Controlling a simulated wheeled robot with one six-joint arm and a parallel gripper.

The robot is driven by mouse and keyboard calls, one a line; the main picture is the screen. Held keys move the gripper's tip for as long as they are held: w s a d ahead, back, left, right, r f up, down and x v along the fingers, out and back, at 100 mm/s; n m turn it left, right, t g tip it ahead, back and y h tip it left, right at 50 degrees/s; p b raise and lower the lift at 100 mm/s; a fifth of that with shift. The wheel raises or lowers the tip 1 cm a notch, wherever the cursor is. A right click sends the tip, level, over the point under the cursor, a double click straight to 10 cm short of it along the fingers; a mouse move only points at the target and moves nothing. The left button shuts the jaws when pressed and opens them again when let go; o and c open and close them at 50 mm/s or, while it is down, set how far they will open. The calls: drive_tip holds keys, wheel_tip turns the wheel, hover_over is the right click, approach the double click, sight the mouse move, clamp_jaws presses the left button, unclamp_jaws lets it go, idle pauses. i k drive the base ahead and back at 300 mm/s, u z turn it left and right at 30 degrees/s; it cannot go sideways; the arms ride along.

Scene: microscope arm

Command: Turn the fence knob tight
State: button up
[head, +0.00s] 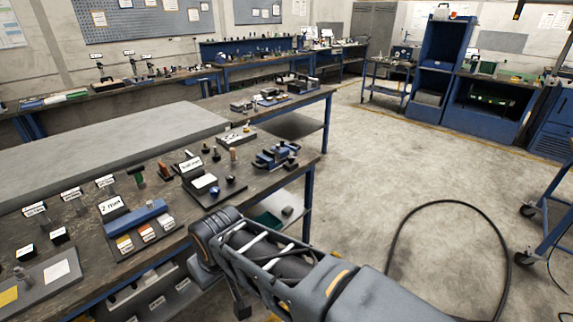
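I cannot single out the fence knob for certain at this size. A long blue bar (135,227) lies on a dark base on the near workbench, behind a row of small coloured blocks and beside a "2 mm" sign. A small blue round part (214,190) sits on a dark plate to its right, in front of a white card. My arm reaches in from the lower right and ends by the bench's front edge. My gripper's fingers do not show, so its opening is hidden.
The near workbench (60,235) carries several labelled stands and small fixtures. A blue clamp-like device (272,157) stands near its right end. A black cable (440,203) loops over the open floor at right. A blue-framed cart (552,222) stands at the right edge.

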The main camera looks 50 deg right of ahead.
sight(291, 159)
drive_tip(key=z, duration=0.35)
drive_tip(key=i, duration=0.45)
drive_tip(key=z, duration=0.8)
drive_tip(key=i, duration=0.45)
drive_tip(key=z, duration=0.35)
